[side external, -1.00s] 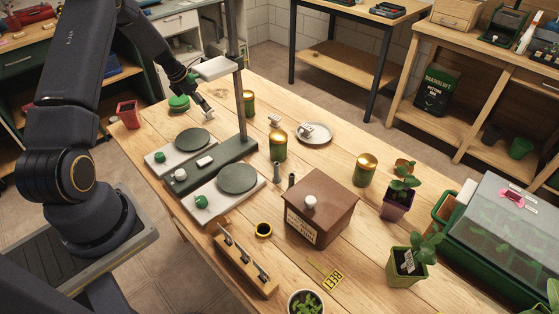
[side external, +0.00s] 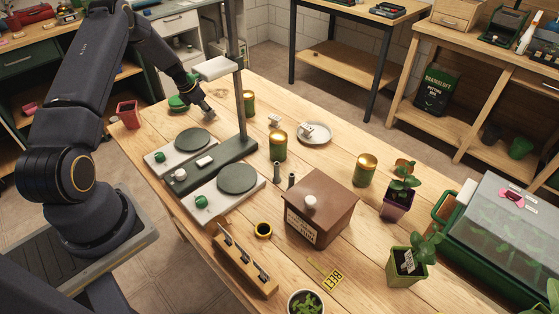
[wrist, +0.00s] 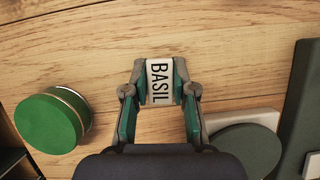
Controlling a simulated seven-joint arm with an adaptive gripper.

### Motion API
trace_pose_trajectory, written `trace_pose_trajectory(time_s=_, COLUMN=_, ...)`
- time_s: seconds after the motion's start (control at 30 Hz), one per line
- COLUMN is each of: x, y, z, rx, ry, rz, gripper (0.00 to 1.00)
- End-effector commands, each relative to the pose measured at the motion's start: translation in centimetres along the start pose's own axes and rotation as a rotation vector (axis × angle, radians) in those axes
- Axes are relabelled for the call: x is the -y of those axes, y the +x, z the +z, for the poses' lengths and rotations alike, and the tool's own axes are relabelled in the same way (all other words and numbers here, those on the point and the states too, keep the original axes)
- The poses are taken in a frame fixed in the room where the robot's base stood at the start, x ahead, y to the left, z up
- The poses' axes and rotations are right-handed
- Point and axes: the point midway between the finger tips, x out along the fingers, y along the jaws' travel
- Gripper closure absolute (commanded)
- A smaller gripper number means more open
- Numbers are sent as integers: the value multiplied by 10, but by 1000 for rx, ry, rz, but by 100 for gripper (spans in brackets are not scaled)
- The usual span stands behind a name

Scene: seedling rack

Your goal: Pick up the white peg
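A small white block lettered BASIL (wrist: 160,83), which I take as the white peg, lies between my fingertips in the wrist view. My gripper (wrist: 160,85) has one finger on each side of it, and both pads appear to touch its sides. In the side external view my gripper (side external: 210,117) is low at the far left of the table, and its fingers largely hide the peg. I cannot tell whether the peg rests on the wood or is slightly raised.
A green-lidded tin (wrist: 48,121) stands left of my gripper in the wrist view. A scale with dark round pans (side external: 193,142) and a tall post (side external: 239,95) stands close by. A red pot (side external: 128,115) is at the table's left edge. Bare wood surrounds the fingertips.

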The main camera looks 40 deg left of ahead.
Motion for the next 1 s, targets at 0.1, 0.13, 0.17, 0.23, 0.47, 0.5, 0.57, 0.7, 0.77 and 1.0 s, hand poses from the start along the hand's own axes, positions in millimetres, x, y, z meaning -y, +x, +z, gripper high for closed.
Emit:
trace_pose_trajectory(time_s=0.1, x=0, y=0, z=0, rx=0, ry=0, rz=0, gripper=90)
trace_pose_trajectory(time_s=0.13, x=0, y=0, z=0, rx=0, ry=0, rz=0, gripper=93)
trace_pose_trajectory(time_s=0.17, x=0, y=0, z=0, rx=0, ry=0, rz=0, gripper=96)
trace_pose_trajectory(time_s=0.23, x=0, y=0, z=0, rx=0, ry=0, rz=0, gripper=100)
trace_pose_trajectory(time_s=0.47, x=0, y=0, z=0, rx=0, ry=0, rz=0, gripper=100)
trace_pose_trajectory(time_s=0.5, x=0, y=0, z=0, rx=0, ry=0, rz=0, gripper=100)
trace_pose_trajectory(time_s=0.57, x=0, y=-1, z=1, rx=0, ry=0, rz=0, gripper=100)
trace_pose_trajectory(time_s=0.7, x=0, y=-9, z=4, rx=1, ry=1, rz=1, gripper=100)
trace_pose_trajectory(time_s=0.77, x=-1, y=-16, z=7, rx=2, ry=2, rz=3, gripper=100)
trace_pose_trajectory(time_s=1.0, x=18, y=-75, z=4, rx=2, ry=-1, rz=3, gripper=100)
